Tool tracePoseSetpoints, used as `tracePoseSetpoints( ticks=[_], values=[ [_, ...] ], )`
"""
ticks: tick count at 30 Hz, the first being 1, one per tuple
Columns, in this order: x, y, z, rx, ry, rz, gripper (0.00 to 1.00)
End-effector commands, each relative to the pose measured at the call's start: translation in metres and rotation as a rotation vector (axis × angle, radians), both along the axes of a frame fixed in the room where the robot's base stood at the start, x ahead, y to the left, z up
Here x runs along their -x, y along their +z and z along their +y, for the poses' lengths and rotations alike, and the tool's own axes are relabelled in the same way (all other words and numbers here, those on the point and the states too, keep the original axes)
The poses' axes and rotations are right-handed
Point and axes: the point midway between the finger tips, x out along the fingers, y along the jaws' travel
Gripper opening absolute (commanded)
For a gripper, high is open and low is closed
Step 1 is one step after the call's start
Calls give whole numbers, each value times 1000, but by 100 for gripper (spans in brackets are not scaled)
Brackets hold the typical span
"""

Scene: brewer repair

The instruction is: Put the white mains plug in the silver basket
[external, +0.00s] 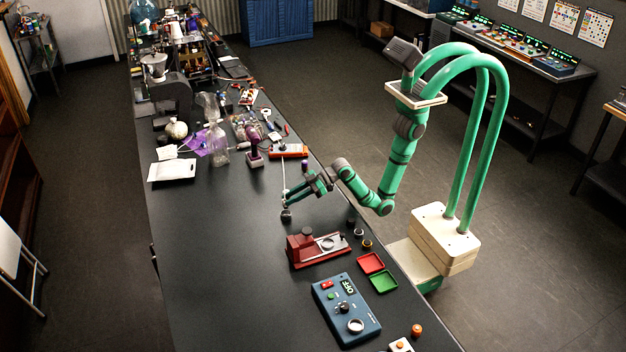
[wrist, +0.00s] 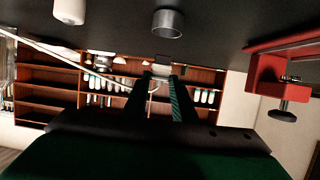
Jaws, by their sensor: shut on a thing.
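My gripper (external: 287,198) is shut and held above the dark bench. In the wrist view its two fingers (wrist: 162,82) close on a small pale piece, which looks like the white mains plug (wrist: 166,61). A thin white cord runs from near the fingers to the left edge. The silver basket, a small round metal cup (wrist: 168,23), stands on the bench just past the fingertips. In the external view it looks like the small dark cup (external: 286,216) just below my gripper. The plug is too small to make out clearly there.
A red device (external: 318,248) stands nearer the camera, and it also shows in the wrist view (wrist: 268,78). A white cylinder (wrist: 69,10) is near the cup. Red (external: 371,263) and green (external: 383,282) trays and a blue meter (external: 346,308) lie further along.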

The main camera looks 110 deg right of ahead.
Motion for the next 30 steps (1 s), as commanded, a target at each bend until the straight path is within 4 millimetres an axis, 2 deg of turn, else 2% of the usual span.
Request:
tracePoseSetpoints(
  ticks=[6, 12, 26, 27, 29, 30],
  values=[
    [0, -23, 0, 0, 0, 3, 2],
    [0, -37, 0, 1, 0, 1, 2],
    [0, -44, 0, 0, 0, -1, 2],
    [0, -44, 0, 0, 0, 0, 29],
    [0, -44, 0, 0, 0, 0, 43],
    [0, -44, 0, 0, 0, 0, 46]
  ],
)
